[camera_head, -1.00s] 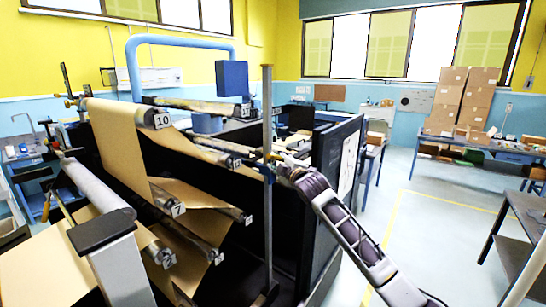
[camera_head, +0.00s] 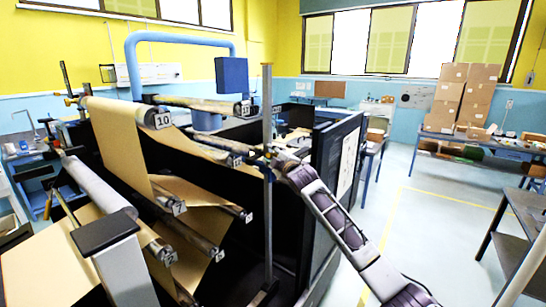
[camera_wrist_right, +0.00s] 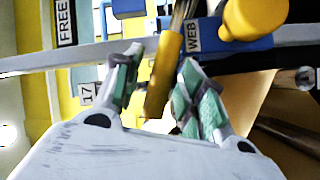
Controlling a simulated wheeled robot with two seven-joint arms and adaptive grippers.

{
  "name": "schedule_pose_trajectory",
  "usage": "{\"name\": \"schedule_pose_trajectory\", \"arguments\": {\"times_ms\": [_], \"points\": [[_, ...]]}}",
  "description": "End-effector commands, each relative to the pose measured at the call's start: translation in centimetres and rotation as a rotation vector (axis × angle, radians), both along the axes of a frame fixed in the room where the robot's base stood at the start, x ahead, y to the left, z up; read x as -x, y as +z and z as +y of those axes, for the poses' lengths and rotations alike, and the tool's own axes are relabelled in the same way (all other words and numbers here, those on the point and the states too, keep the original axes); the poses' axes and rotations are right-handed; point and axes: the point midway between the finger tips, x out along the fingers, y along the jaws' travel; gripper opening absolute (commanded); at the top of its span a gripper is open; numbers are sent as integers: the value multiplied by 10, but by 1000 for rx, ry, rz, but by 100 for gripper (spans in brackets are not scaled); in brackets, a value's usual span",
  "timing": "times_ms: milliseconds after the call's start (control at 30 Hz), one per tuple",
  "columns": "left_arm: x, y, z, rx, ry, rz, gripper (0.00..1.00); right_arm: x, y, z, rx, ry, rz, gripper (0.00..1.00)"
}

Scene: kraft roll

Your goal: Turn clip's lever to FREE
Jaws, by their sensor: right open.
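In the right wrist view the clip shows as a blue block (camera_wrist_right: 232,42) with a WEB label (camera_wrist_right: 193,38). A FREE label (camera_wrist_right: 66,22) is at the upper left. The clip's lever, with a yellow grip (camera_wrist_right: 164,75) on a metal rod, stands close to the WEB label. My right gripper (camera_wrist_right: 160,62) is open, with one finger on each side of the yellow grip; I cannot tell whether they touch it. In the head view my right gripper (camera_head: 276,157) is at the upright post (camera_head: 267,110), where the clip is too small to read. My left gripper is not in view.
A yellow knob (camera_wrist_right: 255,18) sits by the WEB label. Left of the post, the kraft paper web (camera_head: 118,150) runs over numbered rollers. A dark panel (camera_head: 335,165) stands close to the right of my right arm. Open floor (camera_head: 425,215) lies farther right.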

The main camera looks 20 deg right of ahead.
Motion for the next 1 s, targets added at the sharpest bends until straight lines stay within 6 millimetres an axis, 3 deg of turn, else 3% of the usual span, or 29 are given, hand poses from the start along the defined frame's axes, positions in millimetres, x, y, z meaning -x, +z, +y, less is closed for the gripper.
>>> {"name": "schedule_pose_trajectory", "arguments": {"times_ms": [100,400,1000], "points": [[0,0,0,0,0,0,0,0,0,0,0,0,0,39],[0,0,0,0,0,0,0,0,0,0,0,0,0,1],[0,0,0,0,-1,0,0,-1,6,-2,-42,0,32,0]]}}
